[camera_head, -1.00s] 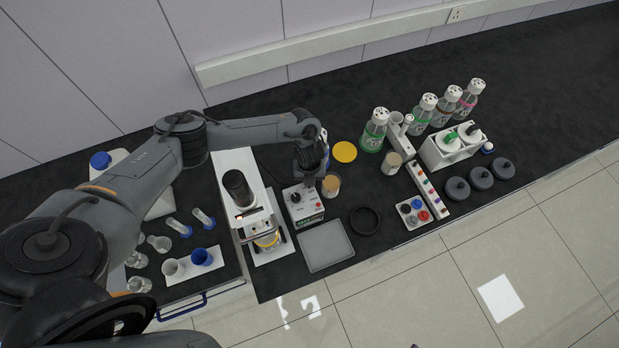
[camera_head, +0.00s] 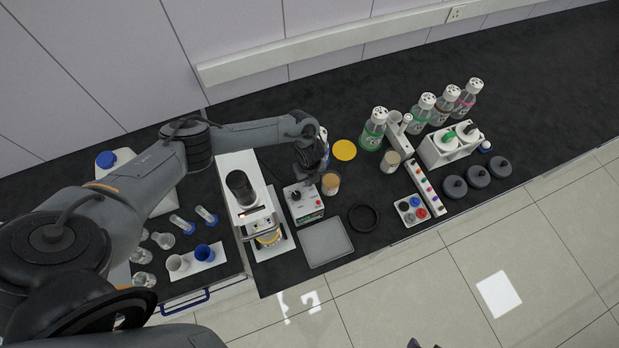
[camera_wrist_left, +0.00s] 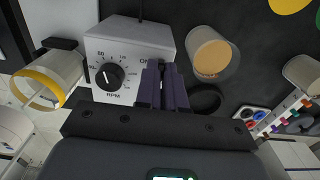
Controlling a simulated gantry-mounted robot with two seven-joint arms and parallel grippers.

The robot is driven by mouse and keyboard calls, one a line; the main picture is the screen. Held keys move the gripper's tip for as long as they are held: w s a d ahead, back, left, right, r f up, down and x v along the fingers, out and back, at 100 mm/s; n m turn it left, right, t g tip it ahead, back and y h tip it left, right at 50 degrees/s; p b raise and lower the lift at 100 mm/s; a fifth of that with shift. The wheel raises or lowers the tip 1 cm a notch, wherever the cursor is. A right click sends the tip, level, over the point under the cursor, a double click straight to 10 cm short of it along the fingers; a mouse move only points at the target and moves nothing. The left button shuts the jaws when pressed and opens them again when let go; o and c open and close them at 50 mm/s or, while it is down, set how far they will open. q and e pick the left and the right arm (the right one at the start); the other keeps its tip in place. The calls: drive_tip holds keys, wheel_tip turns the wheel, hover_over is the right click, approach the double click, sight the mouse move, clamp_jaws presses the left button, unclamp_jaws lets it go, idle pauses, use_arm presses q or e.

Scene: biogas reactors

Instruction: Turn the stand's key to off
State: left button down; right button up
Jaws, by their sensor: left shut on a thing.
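A white control box (camera_head: 311,216) stands on the dark bench below my left gripper (camera_head: 306,179). In the left wrist view the box (camera_wrist_left: 122,32) has a black dial (camera_wrist_left: 110,76) marked RPM, and part of an ON label (camera_wrist_left: 146,61) shows beside the fingers. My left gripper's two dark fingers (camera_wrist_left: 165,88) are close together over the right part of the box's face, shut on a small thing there. The fingers hide that thing, so its turn position cannot be seen. Dark tips at the bottom edge of the head view (camera_head: 424,345) may be my right gripper.
A cork-topped jar (camera_head: 330,184) stands close to the box's right. A white stand with a dark cylinder (camera_head: 240,188) is to its left. A grey tray (camera_head: 327,243) and a black ring (camera_head: 363,217) lie in front. Bottles (camera_head: 373,130) stand at the back right.

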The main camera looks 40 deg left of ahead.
use_arm(q)
drive_tip(key=c, duration=1.3)
unclamp_jaws()
drive_tip(key=shift+o, duration=0.3)
wheel_tip(320, 180, up, 11)
drive_tip(key=shift+f, duration=0.1)
